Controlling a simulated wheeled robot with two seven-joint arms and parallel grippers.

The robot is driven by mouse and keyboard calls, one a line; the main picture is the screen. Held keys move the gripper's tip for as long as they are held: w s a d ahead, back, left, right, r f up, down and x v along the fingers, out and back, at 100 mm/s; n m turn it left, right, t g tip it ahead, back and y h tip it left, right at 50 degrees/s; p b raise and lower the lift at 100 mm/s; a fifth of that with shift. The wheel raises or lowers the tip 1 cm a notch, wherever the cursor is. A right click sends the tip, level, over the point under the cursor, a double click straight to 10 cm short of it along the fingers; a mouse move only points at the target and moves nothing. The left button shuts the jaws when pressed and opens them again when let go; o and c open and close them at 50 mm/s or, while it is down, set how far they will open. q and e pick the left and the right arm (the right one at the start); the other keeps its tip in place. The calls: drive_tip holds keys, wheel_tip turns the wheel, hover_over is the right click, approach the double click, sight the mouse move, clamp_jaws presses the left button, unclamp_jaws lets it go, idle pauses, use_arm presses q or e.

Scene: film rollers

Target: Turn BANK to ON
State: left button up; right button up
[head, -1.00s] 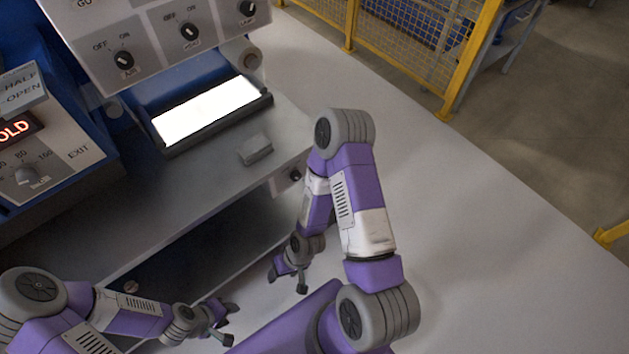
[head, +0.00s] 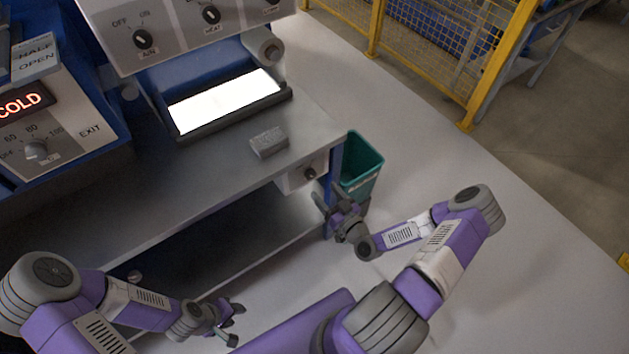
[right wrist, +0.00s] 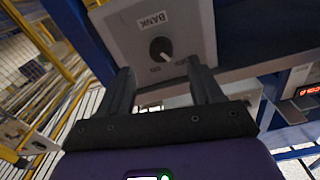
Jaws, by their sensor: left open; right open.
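The BANK knob (right wrist: 160,48) is a dark round knob with a white mark on a grey switch box (right wrist: 190,20). Its BANK label looks upside down in the right wrist view. Small position words lie below the knob, partly near the fingers, too small to read surely. In the head view the box (head: 290,181) hangs under the bench's right end with its knob (head: 309,173). My right gripper (right wrist: 160,70) is open and empty, its fingers pointing at the box with the knob between them in view, apparently not touching. My left gripper (head: 236,322) is open and empty at lower left.
The steel bench (head: 215,165) overhangs the box, with a grey block (head: 269,141) and a bright light panel (head: 225,100) on top. A green bin (head: 362,165) stands just right of the bench leg, close to my right gripper. Open floor lies to the right.

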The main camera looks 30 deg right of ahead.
sight(312, 178)
drive_tip(key=w, duration=0.4)
drive_tip(key=w+b, duration=0.1)
drive_tip(key=w, duration=0.1)
drive_tip(key=shift+w+a, duration=0.3)
drive_tip(key=shift+a, duration=0.05)
drive_tip(key=c, duration=1.1)
drive_tip(key=shift+o, duration=0.2)
drive_tip(key=m+b, duration=0.1)
drive_tip(key=m, duration=0.5)
drive_tip(key=shift+a, duration=0.1)
drive_tip(key=m, duration=0.5)
drive_tip(key=shift+m+b, duration=0.4)
